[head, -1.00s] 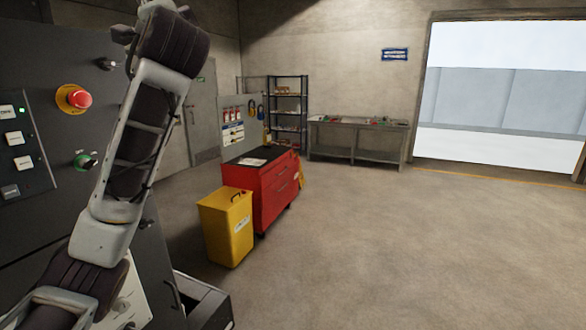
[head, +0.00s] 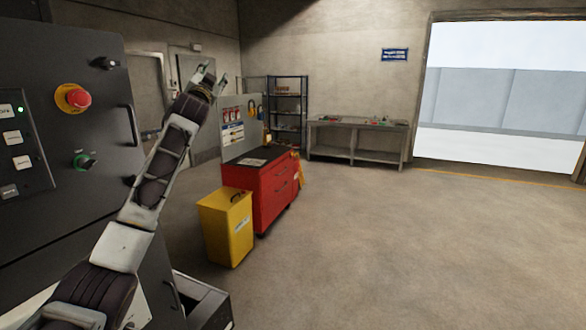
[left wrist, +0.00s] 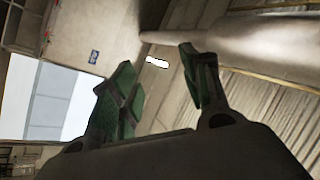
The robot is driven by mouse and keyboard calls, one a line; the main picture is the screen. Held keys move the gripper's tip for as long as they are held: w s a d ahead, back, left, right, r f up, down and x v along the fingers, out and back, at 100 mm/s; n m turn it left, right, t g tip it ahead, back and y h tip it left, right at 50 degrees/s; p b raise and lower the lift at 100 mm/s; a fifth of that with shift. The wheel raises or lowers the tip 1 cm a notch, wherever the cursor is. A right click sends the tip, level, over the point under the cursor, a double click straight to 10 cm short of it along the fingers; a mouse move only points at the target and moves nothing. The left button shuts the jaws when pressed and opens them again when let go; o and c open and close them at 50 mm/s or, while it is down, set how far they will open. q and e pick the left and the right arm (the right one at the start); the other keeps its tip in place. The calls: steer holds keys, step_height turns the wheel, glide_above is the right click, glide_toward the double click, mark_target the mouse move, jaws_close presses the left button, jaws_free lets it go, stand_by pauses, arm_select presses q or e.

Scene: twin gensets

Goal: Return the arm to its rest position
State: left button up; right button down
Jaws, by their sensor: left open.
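My left arm (head: 125,245) rises from the bottom left of the head view, in front of the dark control cabinet (head: 75,200). My left gripper (head: 213,75) is at its upper end, raised and pointing up, with the far wall behind it. In the left wrist view my left gripper (left wrist: 160,80) shows two green-padded fingers spread apart with nothing between them. My right gripper is in neither view.
The cabinet carries a red emergency button (head: 78,97) and a green selector switch (head: 85,161). A yellow bin (head: 226,228) and a red tool cart (head: 262,190) stand right of my arm. A workbench (head: 357,140) stands at the back. The floor on the right is clear.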

arm_select(q)
steer(key=w+a+f+n+g+h, duration=0.15)
steer(key=w+f, duration=0.25)
steer(key=f, duration=1.7)
steer(key=w+a+f+n+g, duration=0.1)
steer(key=w+a+f+g, duration=0.3)
steer(key=f, duration=1.7)
steer(key=s+f+n+g+b, duration=0.15)
steer(key=s+f, duration=0.45)
steer(key=f, duration=1.4)
steer(key=s+f+g, duration=0.3)
steer(key=s+f, duration=0.3)
steer(key=f, duration=1.4)
steer(key=s+d+f+g, duration=0.2)
steer(key=s+f+g, duration=0.4)
steer(key=s+f, duration=2.4)
steer(key=s+f+g, duration=0.2)
steer(key=s+f, duration=0.2)
steer(key=s, duration=1.1)
steer(key=s+d+f+g+b, duration=0.1)
steer(key=s+f, duration=0.4)
steer(key=s, duration=1)
steer(key=s+d+f+g, duration=0.1)
steer(key=s+f, duration=0.4)
steer(key=s, duration=0.9)
steer(key=shift+s+n+g+y+b, duration=0.35)
steer(key=shift+s+n+g, duration=0.05)
steer(key=shift+g, duration=0.4)
